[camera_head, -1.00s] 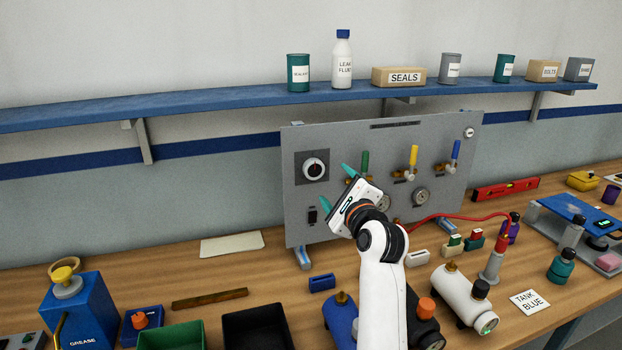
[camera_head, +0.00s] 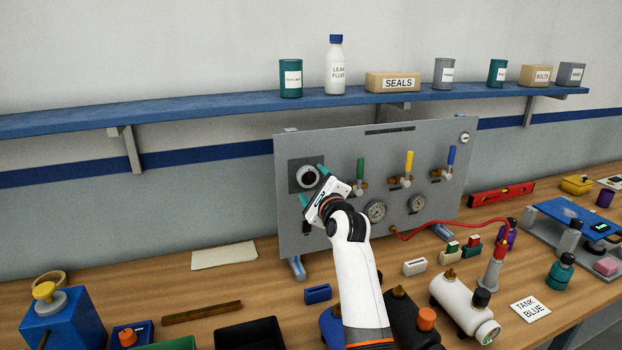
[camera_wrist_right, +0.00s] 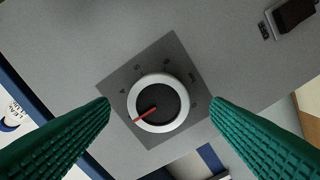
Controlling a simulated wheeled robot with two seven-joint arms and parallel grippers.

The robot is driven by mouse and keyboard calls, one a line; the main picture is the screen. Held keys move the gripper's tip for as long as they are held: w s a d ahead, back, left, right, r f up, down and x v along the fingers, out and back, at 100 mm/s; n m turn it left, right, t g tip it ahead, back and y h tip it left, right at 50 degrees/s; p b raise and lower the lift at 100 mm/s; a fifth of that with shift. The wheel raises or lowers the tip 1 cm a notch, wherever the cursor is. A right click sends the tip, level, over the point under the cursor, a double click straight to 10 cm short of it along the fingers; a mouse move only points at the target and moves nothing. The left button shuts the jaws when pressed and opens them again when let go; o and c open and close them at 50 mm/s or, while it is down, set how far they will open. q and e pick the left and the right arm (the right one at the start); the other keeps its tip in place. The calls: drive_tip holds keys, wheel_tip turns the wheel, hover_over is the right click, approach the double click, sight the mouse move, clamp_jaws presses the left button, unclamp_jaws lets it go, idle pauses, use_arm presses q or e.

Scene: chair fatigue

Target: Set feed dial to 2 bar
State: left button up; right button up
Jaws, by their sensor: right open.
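The feed dial (camera_head: 307,177) is a round dark knob with a white ring on a dark square plate, at the upper left of the grey panel (camera_head: 400,150). My right gripper (camera_head: 313,184) is open in front of the dial. Its green fingers stand on either side of the dial in the wrist view (camera_wrist_right: 160,112), apart from it. My left gripper is not in view.
Valves with green (camera_head: 360,168), yellow (camera_head: 408,161) and blue (camera_head: 451,156) handles and two gauges (camera_head: 376,211) sit right of the dial. A black switch (camera_wrist_right: 292,12) is near it on the panel. A red hose (camera_head: 450,227) crosses the bench.

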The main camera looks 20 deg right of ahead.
sight(308, 177)
drive_tip(key=shift+w, duration=1.2)
drive_tip(key=c, duration=1)
drive_tip(key=shift+r, duration=0.1)
drive_tip(key=n+p, duration=0.1)
drive_tip(key=n, duration=0.2)
drive_tip(key=shift+n+p, duration=0.3)
drive_tip(key=shift+n, duration=0.1)
drive_tip(key=n+p, duration=0.1)
drive_tip(key=n, duration=0.3)
drive_tip(key=shift+n, duration=0.4)
